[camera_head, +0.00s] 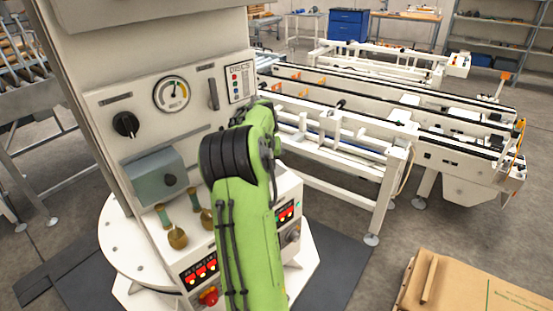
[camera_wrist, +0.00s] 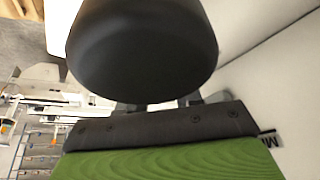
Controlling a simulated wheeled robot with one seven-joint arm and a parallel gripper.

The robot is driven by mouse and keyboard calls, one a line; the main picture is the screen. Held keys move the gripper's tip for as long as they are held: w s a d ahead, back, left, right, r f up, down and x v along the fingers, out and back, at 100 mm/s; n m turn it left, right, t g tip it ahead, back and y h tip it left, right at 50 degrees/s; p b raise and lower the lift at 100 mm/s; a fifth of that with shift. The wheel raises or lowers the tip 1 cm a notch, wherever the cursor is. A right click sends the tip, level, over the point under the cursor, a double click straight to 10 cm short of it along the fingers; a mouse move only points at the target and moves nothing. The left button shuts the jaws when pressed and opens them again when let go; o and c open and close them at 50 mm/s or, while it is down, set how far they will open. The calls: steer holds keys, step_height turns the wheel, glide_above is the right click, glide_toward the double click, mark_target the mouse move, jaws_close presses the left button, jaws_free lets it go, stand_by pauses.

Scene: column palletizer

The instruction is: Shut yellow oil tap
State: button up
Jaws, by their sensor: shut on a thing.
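Two brass oil taps with green grips, a left one (camera_head: 177,239) and a right one (camera_head: 207,219), stick out of the lower front of the white machine. No tap that is clearly yellow shows; the area right of them is behind my green arm. My gripper is hidden by that arm in the head view. In the wrist view its dark fingers (camera_wrist: 158,104) show only in part and are shut on a large black rounded thing (camera_wrist: 142,50). I cannot tell which part of the machine this is. The fingertips are hidden.
The white machine panel (camera_head: 150,90) carries a black knob (camera_head: 125,124), a gauge (camera_head: 172,94), a dark lever (camera_head: 213,94) and a grey-green box (camera_head: 153,177). A red button (camera_head: 208,296) sits low. Conveyors (camera_head: 340,130) stand at right; a cardboard box (camera_head: 480,290) lies front right.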

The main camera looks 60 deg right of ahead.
steer(key=shift+s+d+r+n+t+p, duration=0.1)
steer(key=shift+n+t+p, duration=0.2)
steer(key=shift+n, duration=0.35)
steer(key=shift+r+n+t+p, duration=0.1)
steer(key=shift+n+p, duration=0.25)
steer(key=shift+n, duration=0.3)
steer(key=shift+y, duration=0.3)
steer(key=o, duration=1)
steer(key=shift+f, duration=0.1)
steer(key=shift+o, duration=0.2)
steer(key=p+v, duration=0.3)
steer(key=v, duration=1.3)
steer(key=shift+p, duration=0.4)
steer(key=shift+s, duration=0.1)
